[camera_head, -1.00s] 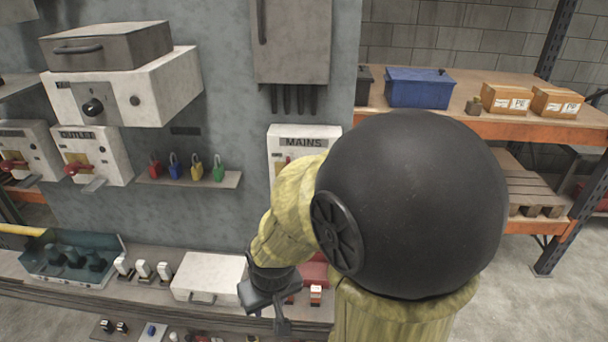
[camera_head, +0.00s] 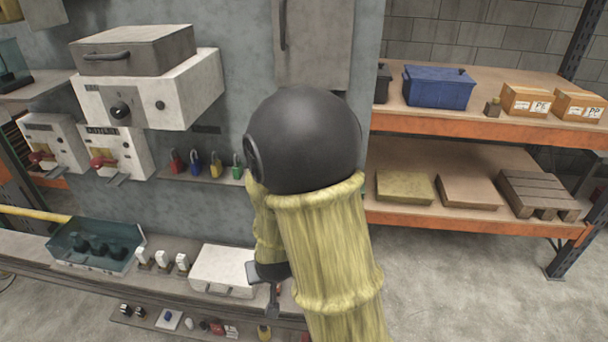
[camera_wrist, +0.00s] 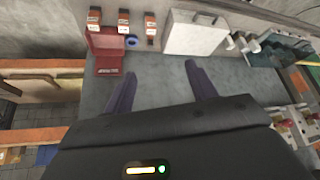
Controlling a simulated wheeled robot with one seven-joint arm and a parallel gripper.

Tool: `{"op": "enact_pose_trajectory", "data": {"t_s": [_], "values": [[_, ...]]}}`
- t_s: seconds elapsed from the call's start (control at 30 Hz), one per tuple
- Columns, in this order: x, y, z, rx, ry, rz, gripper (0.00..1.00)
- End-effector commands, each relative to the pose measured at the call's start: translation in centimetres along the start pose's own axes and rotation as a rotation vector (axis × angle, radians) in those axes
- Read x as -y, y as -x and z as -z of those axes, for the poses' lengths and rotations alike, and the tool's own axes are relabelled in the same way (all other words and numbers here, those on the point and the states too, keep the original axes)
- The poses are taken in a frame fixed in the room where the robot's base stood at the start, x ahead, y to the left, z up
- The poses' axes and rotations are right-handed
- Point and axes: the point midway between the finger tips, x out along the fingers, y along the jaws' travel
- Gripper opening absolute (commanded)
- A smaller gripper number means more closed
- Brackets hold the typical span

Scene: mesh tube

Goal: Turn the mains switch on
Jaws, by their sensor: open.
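The box labelled MAINS, seen in the earlier head view on the grey wall panel, is now hidden behind my arm. I cannot make it out in the wrist view either, so its switch position does not show. My gripper (camera_head: 272,298) hangs low in front of the bench, right of a white case. In the wrist view my gripper (camera_wrist: 160,83) has its two dark fingers apart with nothing between them. The grey panel (camera_wrist: 158,72) shows behind the fingers.
An OUTLET box (camera_head: 120,150) with a red handle and a padlock shelf (camera_head: 205,175) are on the panel at left. The white case (camera_head: 222,268) and a teal bin (camera_head: 95,250) stand on the bench. A red box (camera_wrist: 108,52) is near my fingers. Shelving (camera_head: 470,130) stands at right.

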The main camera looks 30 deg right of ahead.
Motion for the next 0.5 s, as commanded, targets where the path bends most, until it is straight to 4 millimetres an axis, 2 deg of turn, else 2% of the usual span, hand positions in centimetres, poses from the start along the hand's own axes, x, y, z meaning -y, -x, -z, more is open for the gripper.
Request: {"op": "enact_pose_trajectory", "data": {"t_s": [0.27,0.37,0.5], "values": [[-3.0,-1.9,3.8,-0.257,-0.014,-0.216,0.57],[-4.4,-1.7,4.8,-0.362,0.020,-0.315,0.57],[-6.3,-0.5,6.3,-0.516,0.107,-0.460,0.57]]}}
